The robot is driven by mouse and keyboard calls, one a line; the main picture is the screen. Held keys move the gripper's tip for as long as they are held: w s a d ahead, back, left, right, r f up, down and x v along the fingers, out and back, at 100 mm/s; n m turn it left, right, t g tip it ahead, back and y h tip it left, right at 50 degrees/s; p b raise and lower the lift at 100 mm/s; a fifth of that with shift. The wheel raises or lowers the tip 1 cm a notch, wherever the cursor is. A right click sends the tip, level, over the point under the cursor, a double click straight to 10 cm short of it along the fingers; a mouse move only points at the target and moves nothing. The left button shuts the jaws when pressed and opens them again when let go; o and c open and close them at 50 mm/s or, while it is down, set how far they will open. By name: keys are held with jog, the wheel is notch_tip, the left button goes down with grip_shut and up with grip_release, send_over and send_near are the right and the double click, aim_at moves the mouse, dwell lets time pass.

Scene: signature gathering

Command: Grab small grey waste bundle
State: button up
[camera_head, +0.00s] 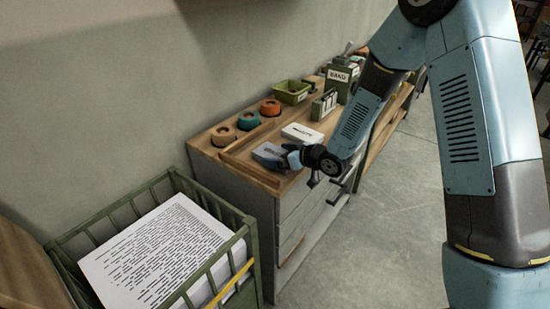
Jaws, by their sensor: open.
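A small grey block with dark lettering (267,154), which looks like the waste bundle, lies near the front left of the wooden cabinet top (229,158). My gripper (289,156) is just right of the grey block, low over the cabinet top. It is open. Its fingers are small in the picture and partly overlap the block's right end, so I cannot tell whether they touch it or reach around it.
A white lettered block (302,133) lies just behind. Tape rolls (248,120), a green tray (291,92) and a green box (342,77) stand along the wall. A green crate (150,187) of paper is at front left. Floor (405,200) at right is clear.

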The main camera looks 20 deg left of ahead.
jog(key=shift+c, duration=0.2)
jog(key=c, duration=0.8)
jog(key=shift+r, duration=0.1)
